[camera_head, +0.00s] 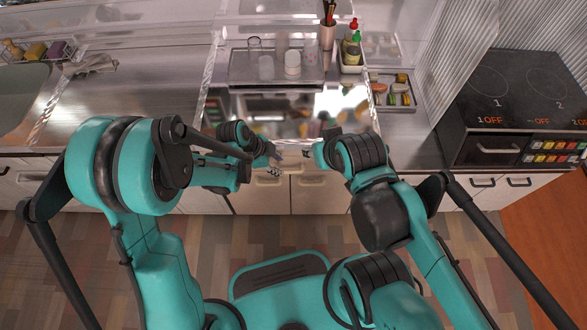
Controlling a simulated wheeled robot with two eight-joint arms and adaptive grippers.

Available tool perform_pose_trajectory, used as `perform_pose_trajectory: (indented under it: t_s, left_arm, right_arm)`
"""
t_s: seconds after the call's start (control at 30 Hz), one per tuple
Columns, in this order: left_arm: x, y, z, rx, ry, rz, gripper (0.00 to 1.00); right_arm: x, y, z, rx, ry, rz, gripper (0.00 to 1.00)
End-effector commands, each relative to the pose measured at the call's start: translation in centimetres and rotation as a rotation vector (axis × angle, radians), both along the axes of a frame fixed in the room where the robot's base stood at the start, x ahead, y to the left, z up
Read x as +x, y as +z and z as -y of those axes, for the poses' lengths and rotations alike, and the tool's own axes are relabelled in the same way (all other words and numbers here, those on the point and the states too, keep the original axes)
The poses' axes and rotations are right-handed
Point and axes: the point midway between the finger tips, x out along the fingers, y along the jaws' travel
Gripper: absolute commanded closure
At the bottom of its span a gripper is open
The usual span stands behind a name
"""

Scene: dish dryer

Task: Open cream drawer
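The cream drawer fronts (302,199) sit below the counter, straight ahead of me. They look closed, and a small handle (268,181) shows on the front at left. My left gripper (277,161) is at the counter's front edge, just above that handle. Its two fingers appear spread apart with nothing between them. I cannot tell whether a finger touches the handle. My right gripper (306,153) is close by to the right, near the top of the drawer fronts. It is small and mostly hidden by its own wrist, so its fingers are unclear.
A tray with glasses (262,82) stands on the reflective counter, with a bottle caddy (352,60) and small jars (391,93) to its right. A stove (518,100) stands at far right. More cream fronts (492,189) line the counter.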

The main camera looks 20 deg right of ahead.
Motion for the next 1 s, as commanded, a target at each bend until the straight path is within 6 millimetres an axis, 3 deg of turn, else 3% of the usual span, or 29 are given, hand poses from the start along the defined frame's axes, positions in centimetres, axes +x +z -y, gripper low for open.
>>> perform_pose_trajectory:
  t_s: [0.53,0.93,0.97,1.0]
  left_arm:
    - [0.4,-6.7,3.0,-0.003,-0.022,0.002,0.67]
    - [0.5,-7.5,3.5,-0.003,-0.02,0.002,0.67]
    - [0.5,-7.5,3.5,-0.003,-0.02,0.002,0.69]
    - [0.5,-7.5,3.5,-0.003,-0.02,0.002,0.8]
  right_arm:
    - [0.0,-3.3,0.0,0.0,0.0,0.0,0.6]
    - [0.0,-3.6,0.0,0.0,0.0,0.0,0.6]
    - [0.0,-3.6,0.0,0.0,0.0,0.0,0.6]
    - [0.0,-3.6,0.0,0.0,0.0,0.0,0.6]
